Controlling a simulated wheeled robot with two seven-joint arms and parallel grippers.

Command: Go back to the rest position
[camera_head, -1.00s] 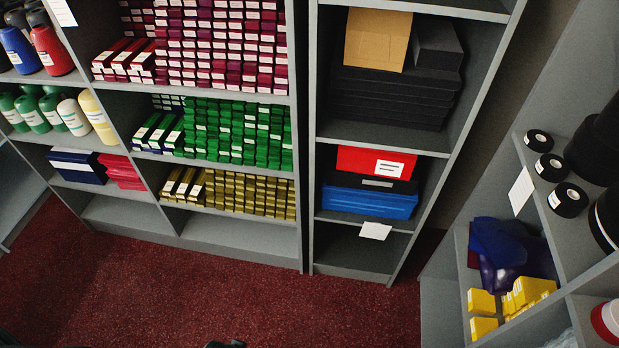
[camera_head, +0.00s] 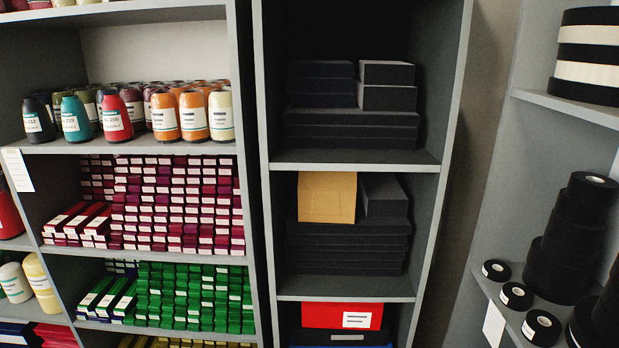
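Neither of my grippers shows in the head view, so I cannot see whether they are open or shut or where they are. The view is filled by shelving. The task names no object of its own.
Grey shelves hold labelled bottles (camera_head: 165,113), maroon boxes (camera_head: 175,205), green boxes (camera_head: 195,298), black foam blocks (camera_head: 350,127), a tan cardboard piece (camera_head: 327,197) and a red box (camera_head: 342,315). Black tape rolls (camera_head: 541,327) stand on the right shelf. The floor is out of view.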

